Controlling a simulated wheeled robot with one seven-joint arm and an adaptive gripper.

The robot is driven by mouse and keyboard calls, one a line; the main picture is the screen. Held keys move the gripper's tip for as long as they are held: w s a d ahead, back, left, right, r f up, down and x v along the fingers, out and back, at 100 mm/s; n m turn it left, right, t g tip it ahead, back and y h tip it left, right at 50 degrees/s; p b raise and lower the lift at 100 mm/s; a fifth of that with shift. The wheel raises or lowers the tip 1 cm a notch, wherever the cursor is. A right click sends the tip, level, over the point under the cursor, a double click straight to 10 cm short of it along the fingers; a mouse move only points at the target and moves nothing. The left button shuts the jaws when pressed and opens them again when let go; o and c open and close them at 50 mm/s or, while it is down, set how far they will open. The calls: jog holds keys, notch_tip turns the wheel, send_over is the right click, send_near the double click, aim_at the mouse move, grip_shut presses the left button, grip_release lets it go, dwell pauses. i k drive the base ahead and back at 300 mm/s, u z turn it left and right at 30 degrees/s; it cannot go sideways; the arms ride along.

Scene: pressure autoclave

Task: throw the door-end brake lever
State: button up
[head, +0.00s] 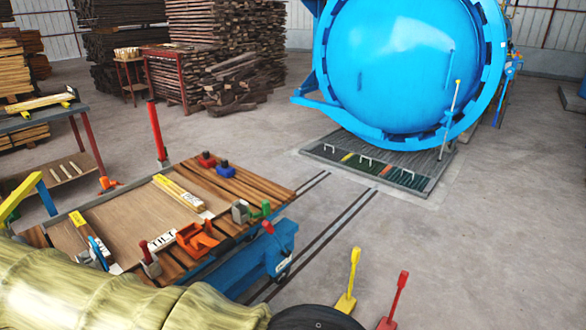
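A cart (130,215) with a wooden deck and blue frame stands at lower left by the floor rails. A short lever with a red knob (268,227) stands at the cart's blue end facing right, beside a small white label; I cannot tell for certain that it is the door-end brake lever. A yellow-handled lever (351,277) and a red-handled lever (396,298) stand at the bottom edge. My arm, in a pale yellow sleeve, crosses the bottom left and hides part of the cart. My gripper is not in view, and nothing visible touches the levers.
The blue autoclave door (390,65) stands at the back, above a dark floor grate (385,165). Rails (325,235) run between the cart and the grate. Timber stacks (215,55) and a side table (40,115) are at left. Floor at right is clear.

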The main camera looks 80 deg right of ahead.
aim_at(286, 251)
jog(key=z, duration=2.45)
jog(key=k, duration=0.5)
jog(key=u, duration=1.85)
jog(key=i, duration=0.9)
jog(key=z, duration=1)
